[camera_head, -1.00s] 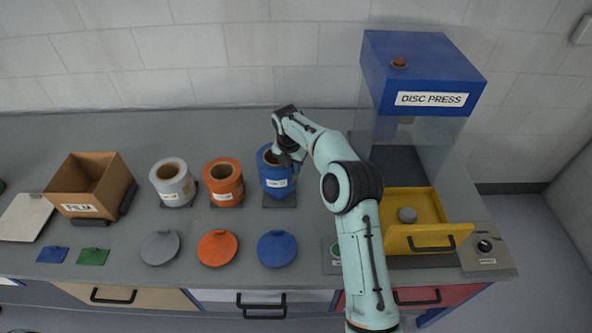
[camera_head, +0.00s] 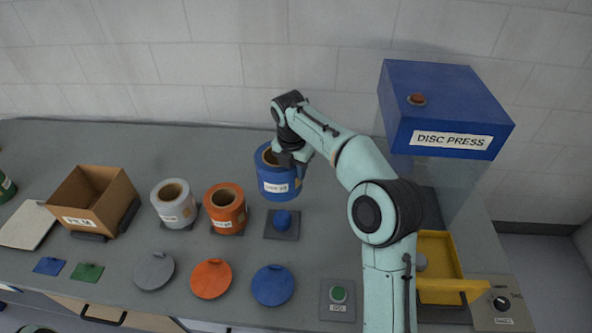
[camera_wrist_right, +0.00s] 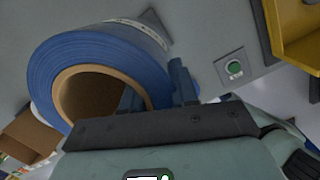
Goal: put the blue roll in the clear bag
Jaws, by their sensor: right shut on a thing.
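The blue roll (camera_head: 278,180), with a white label and a brown core, hangs above its dark square stand (camera_head: 282,225), whose blue knob shows below it. My right gripper (camera_head: 289,158) is shut on the right side of the blue roll's wall. In the right wrist view the roll (camera_wrist_right: 60,65) is tilted, and the two fingers (camera_wrist_right: 160,97) sit at its core wall, one inside and one outside. I cannot make out a clear bag for certain. A pale flat item (camera_head: 27,226) lies at the far left. My left gripper is not in view.
An orange roll (camera_head: 226,210) and a grey roll (camera_head: 174,206) stand left of the blue one. An open brown box (camera_head: 92,207) is farther left. Grey, orange and blue discs (camera_head: 272,286) lie in front. The disc press (camera_head: 445,100) and yellow tray (camera_head: 437,253) are right.

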